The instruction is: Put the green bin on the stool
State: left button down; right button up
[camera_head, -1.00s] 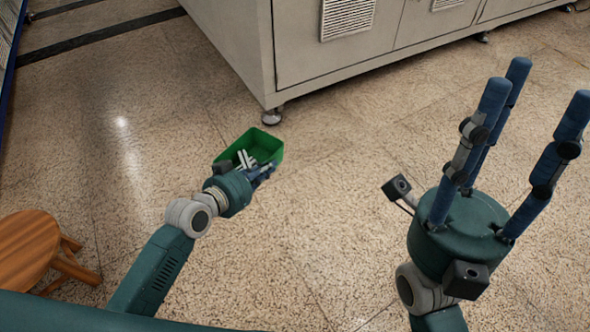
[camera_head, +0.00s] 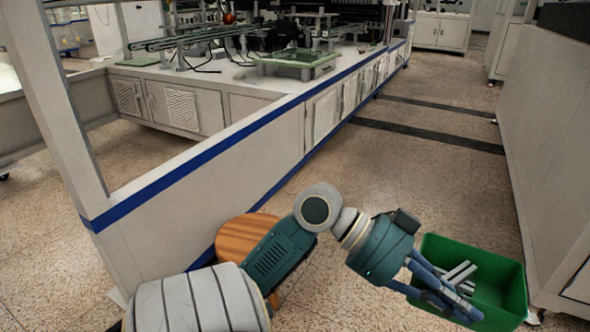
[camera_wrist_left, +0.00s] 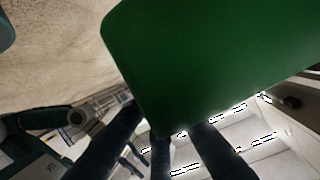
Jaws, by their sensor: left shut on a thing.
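The green bin (camera_head: 503,287) is at the lower right of the head view, with several grey bar-like pieces inside it. My left gripper (camera_head: 455,298) is shut on the bin's near left wall. In the left wrist view the bin's green wall (camera_wrist_left: 205,60) fills the upper middle, against the dark fingers (camera_wrist_left: 165,150). The round wooden stool (camera_head: 243,238) stands at the lower middle of the head view, left of the bin and partly hidden behind my left arm. My right gripper does not show now.
A long white workbench (camera_head: 200,190) with a blue stripe runs along the left, close beside the stool. A grey cabinet (camera_head: 550,130) stands at the right, close to the bin. Open speckled floor (camera_head: 420,180) lies between them.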

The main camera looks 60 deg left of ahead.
aim_at(253, 237)
jog(key=i+j+u, duration=0.15)
jog(key=i+j, duration=0.3)
jog(key=i+j+u, duration=0.2)
jog(key=i+j, duration=0.15)
jog(key=i, duration=0.35)
jog(key=u, duration=2.1)
